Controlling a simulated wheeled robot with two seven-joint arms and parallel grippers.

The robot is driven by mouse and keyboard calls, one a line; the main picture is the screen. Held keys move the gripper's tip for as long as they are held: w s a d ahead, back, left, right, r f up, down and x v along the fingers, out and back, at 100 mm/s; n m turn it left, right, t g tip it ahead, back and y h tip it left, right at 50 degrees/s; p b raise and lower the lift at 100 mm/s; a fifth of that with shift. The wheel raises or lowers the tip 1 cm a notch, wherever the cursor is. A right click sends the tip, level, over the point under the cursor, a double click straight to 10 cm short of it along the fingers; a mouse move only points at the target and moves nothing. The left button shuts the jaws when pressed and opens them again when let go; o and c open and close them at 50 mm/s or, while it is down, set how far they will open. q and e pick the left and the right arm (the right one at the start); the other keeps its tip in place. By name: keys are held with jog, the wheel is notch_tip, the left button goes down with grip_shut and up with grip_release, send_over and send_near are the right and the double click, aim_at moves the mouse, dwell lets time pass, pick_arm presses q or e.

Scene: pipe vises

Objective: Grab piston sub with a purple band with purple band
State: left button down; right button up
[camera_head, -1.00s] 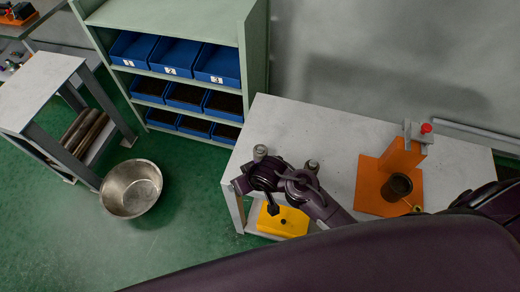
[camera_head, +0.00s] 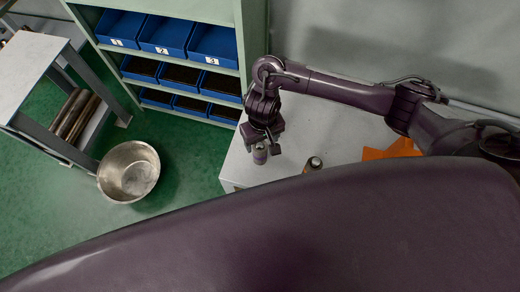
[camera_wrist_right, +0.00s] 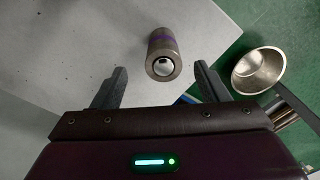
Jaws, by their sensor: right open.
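The piston sub with a purple band (camera_head: 260,154) is a short grey cylinder standing near the left edge of the white table (camera_head: 340,134). In the right wrist view, the same sub (camera_wrist_right: 163,55) shows its round end with a bright centre, and the purple band around its side. My right gripper (camera_head: 263,138) is just above it, pointing down. In the wrist view, its fingers (camera_wrist_right: 160,70) are open, with the sub between and slightly beyond their tips, with gaps on both sides. My left gripper is not in view.
Another small cylinder (camera_head: 313,163) stands to the right on the table. An orange block (camera_head: 395,149) is partly hidden by my arm. A green shelf (camera_head: 253,40) with numbered blue bins stands behind. A metal bowl (camera_head: 128,172) sits on the green floor at left.

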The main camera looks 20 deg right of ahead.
aim_at(260, 147)
jog(key=f, duration=0.1)
jog(key=f+b, duration=0.1)
jog(key=f, duration=0.1)
jog(key=f+b, duration=0.1)
jog(key=shift+w+a+f, duration=0.15)
jog(key=shift+w+a, duration=0.1)
jog(key=shift+w+f+b, duration=0.1)
jog(key=shift+f+b, duration=0.25)
jog(key=shift+f, duration=0.5)
jog(key=shift+w, duration=0.1)
grip_shut()
